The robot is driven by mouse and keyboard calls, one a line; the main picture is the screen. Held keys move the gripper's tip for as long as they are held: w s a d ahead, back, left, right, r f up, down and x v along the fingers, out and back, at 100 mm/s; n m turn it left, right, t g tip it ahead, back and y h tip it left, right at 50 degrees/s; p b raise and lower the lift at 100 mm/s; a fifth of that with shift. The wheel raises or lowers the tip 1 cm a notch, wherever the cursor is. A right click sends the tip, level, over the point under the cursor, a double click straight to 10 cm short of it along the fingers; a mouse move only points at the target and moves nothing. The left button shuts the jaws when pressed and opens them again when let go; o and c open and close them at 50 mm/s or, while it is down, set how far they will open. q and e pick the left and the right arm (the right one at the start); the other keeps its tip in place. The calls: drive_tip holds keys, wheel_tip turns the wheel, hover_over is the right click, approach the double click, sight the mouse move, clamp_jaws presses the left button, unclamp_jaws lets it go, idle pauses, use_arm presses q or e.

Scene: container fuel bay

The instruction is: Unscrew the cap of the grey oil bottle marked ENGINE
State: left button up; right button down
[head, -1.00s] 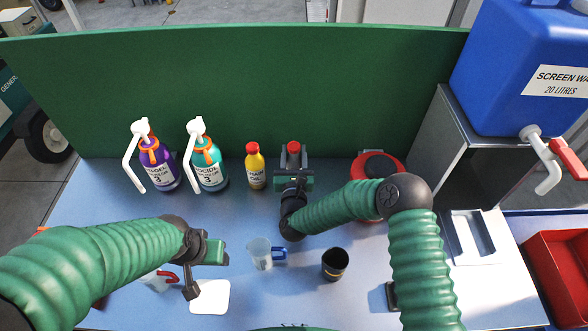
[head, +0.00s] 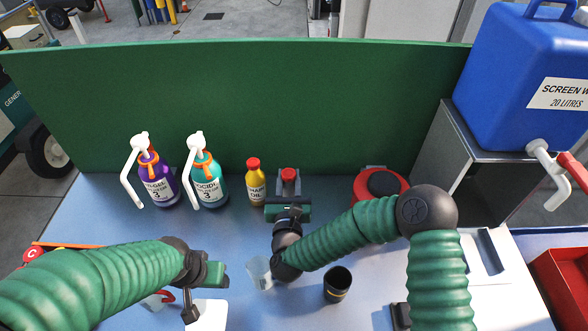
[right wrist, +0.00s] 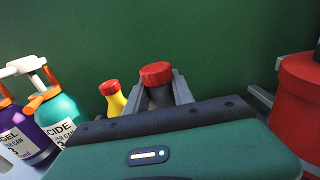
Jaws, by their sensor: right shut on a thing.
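The grey oil bottle (right wrist: 160,97) with a red cap (right wrist: 156,73) stands between the two grey fingers of my right gripper (right wrist: 158,92) in the right wrist view. The fingers are shut on the bottle below its cap. In the head view the red cap (head: 289,175) shows just beyond my right gripper (head: 288,190). The bottle's label is hidden, so I cannot read ENGINE. My left gripper (head: 192,308) is low at the left, apart from the bottle. Its fingers are not clear enough to tell open from shut.
A yellow oil bottle (head: 256,188) stands left of the grey one. Purple (head: 160,184) and teal (head: 210,187) pump bottles stand further left. A red round can (head: 382,186) is at right. A clear jug (head: 260,274) and black cup (head: 338,284) are nearer. A green panel (head: 250,110) closes the back.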

drive_tip(key=s+a+b, duration=0.1)
drive_tip(key=s+a, duration=0.1)
drive_tip(key=s, duration=0.6)
drive_tip(key=shift+s+r, duration=0.35)
drive_tip(key=shift+r, duration=0.1)
drive_tip(key=c, duration=1.6)
unclamp_jaws()
drive_tip(key=shift+a, duration=0.1)
drive_tip(key=shift+c, duration=0.2)
clamp_jaws()
drive_tip(key=shift+r, duration=0.1)
